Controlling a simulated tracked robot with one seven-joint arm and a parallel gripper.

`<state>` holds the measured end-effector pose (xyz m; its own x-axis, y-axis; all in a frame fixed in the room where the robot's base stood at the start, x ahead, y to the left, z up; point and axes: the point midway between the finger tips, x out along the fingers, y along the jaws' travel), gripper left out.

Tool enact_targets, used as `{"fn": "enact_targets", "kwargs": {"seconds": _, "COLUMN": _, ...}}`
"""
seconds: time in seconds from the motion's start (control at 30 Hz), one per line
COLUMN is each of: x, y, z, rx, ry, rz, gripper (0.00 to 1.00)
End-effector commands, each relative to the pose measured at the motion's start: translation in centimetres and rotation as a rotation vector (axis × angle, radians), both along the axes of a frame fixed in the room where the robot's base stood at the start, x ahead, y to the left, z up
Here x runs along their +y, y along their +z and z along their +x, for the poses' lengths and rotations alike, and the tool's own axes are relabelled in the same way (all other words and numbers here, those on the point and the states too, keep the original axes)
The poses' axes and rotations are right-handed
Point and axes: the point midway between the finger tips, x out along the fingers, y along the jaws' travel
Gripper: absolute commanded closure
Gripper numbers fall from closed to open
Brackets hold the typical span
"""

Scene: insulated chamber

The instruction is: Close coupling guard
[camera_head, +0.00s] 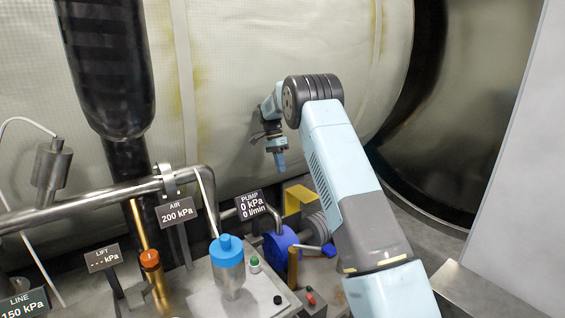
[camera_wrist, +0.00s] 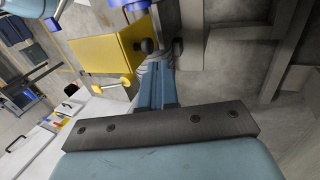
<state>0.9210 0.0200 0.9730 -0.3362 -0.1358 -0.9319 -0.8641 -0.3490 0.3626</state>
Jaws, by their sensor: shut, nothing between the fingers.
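The yellow coupling guard (camera_head: 299,199) stands behind the grey ribbed coupling (camera_head: 317,227) in the head view, and the coupling shows uncovered. In the wrist view the guard (camera_wrist: 105,50) is a broad yellow plate at upper left, with a small yellow handle (camera_wrist: 112,84) on its near side. My gripper (camera_head: 280,163) is shut and empty, pointing down above the guard and apart from it in the head view. In the wrist view its blue fingers (camera_wrist: 157,72) lie to the right of the plate, close to a dark round knob (camera_wrist: 148,46); contact cannot be told.
The blue pump (camera_head: 280,243) sits left of the coupling. The PUMP sign (camera_head: 251,206) reads 0 kPa. A blue-capped cylinder (camera_head: 228,265), an orange-topped post (camera_head: 150,262) and steel pipes (camera_head: 100,203) crowd the left. A pale panel (camera_head: 522,170) bounds the right.

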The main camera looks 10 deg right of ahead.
Motion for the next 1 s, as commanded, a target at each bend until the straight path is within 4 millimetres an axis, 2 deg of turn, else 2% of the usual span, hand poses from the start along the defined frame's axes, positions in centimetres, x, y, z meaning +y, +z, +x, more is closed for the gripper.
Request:
{"fn": "enact_targets", "kwargs": {"seconds": 0.2, "x": -0.6, "y": -3.3, "z": -1.3, "rx": 0.002, "ry": -0.002, "rz": 0.001, "gripper": 1.0}}
{"fn": "enact_targets", "kwargs": {"seconds": 0.4, "x": -0.8, "y": -5.2, "z": -1.9, "rx": 0.001, "ry": -0.001, "rz": 0.002, "gripper": 1.0}}
{"fn": "enact_targets", "kwargs": {"seconds": 0.8, "x": -0.9, "y": -5.7, "z": -2.1, "rx": -0.001, "ry": -0.001, "rz": 0.001, "gripper": 1.0}}
{"fn": "enact_targets", "kwargs": {"seconds": 0.83, "x": -2.7, "y": -5.7, "z": -2.1, "rx": -0.001, "ry": -0.004, "rz": 0.001, "gripper": 1.0}}
{"fn": "enact_targets", "kwargs": {"seconds": 0.9, "x": -1.8, "y": -5.7, "z": -2.1, "rx": -0.001, "ry": -0.003, "rz": 0.0, "gripper": 1.0}}
{"fn": "enact_targets", "kwargs": {"seconds": 1.0, "x": -1.6, "y": -5.7, "z": -2.2, "rx": -0.006, "ry": -0.006, "rz": 0.004, "gripper": 1.0}}
